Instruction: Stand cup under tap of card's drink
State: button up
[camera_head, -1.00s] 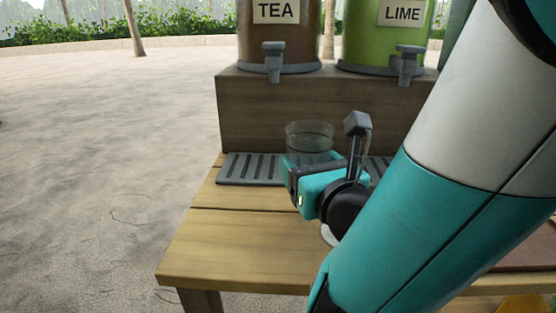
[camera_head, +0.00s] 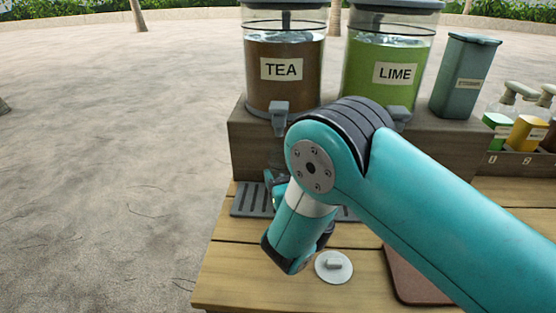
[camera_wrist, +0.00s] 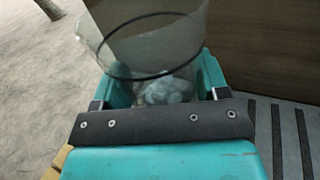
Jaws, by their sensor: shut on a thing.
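My gripper (camera_wrist: 155,95) is shut on a clear cup (camera_wrist: 150,45) with a dark ring, upright or nearly so in the wrist view. Something bluish-grey shows through its lower part. In the head view my arm hides most of the cup, and my gripper (camera_head: 272,184) shows in part over the left drip tray (camera_head: 248,203). The cup is close below the grey tea tap (camera_head: 280,113); whether its base touches the tray is hidden. The TEA dispenser (camera_head: 284,88) holds brown drink. The LIME dispenser (camera_head: 385,92) holds green drink, its tap partly hidden. No drink card is readable.
A wooden riser (camera_head: 243,150) backs the tray. A white round lid-like disc (camera_head: 333,267) and a brown board (camera_head: 408,275) lie on the table in front. A grey-green canister (camera_head: 466,75) and pump bottles (camera_head: 528,133) stand at right. Open sand lies left.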

jog(key=x, duration=0.3)
jog(key=shift+f, duration=1.8)
jog(key=shift+f+b, duration=0.15)
jog(key=shift+b, duration=0.2)
jog(key=o, duration=1.1)
